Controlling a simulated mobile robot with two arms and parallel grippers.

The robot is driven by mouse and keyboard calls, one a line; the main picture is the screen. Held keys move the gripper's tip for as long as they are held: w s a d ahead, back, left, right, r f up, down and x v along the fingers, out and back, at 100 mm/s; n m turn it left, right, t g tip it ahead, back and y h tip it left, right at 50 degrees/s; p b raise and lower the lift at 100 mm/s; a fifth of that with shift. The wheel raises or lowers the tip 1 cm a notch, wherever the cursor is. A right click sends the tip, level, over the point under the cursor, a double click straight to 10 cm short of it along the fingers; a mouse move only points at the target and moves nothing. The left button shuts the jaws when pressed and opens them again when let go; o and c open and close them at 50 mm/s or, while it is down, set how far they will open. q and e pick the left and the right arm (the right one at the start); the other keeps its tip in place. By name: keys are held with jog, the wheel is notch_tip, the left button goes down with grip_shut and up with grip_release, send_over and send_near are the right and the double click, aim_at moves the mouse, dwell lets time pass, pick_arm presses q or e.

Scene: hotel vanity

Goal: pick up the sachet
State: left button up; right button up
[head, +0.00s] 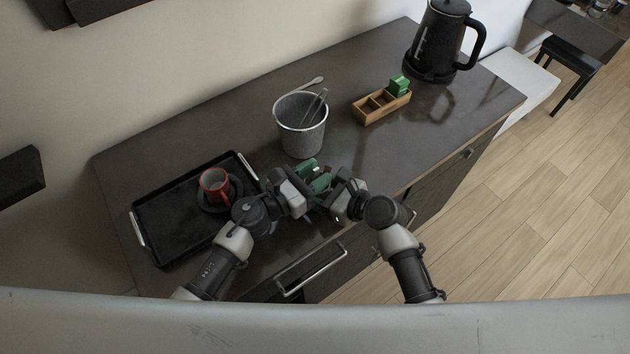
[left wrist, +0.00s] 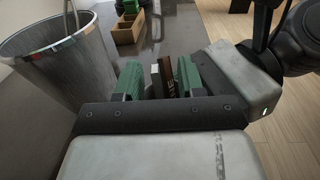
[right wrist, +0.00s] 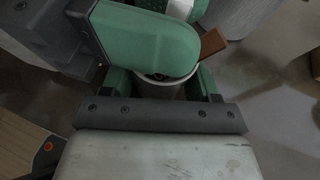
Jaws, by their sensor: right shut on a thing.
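The sachet (left wrist: 168,75) is a thin brown piece with pale lettering and stands on edge between the green fingers of my left gripper (head: 314,176) in the left wrist view. The left fingers are apart, one on each side of it, with a gap on the left side. In the right wrist view a brown end of the sachet (right wrist: 213,42) shows beyond a large green left finger.
A grey metal bucket (head: 301,138) with tongs stands just behind my grippers. A wooden divided box (head: 370,113) holds a green item (head: 400,84). A black tray (head: 165,225) with a red cup (head: 214,183) lies left. A kettle (head: 436,45) stands at the back right.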

aim_at(316, 177)
pick_arm(q)
grip_shut()
dwell(0.4)
notch_tip(316, 177, up, 5)
jog(key=shift+a+r, duration=0.1)
jog(key=shift+r, duration=2.45)
pick_arm(e)
jog(key=o, duration=1)
jog(key=shift+o, duration=0.2)
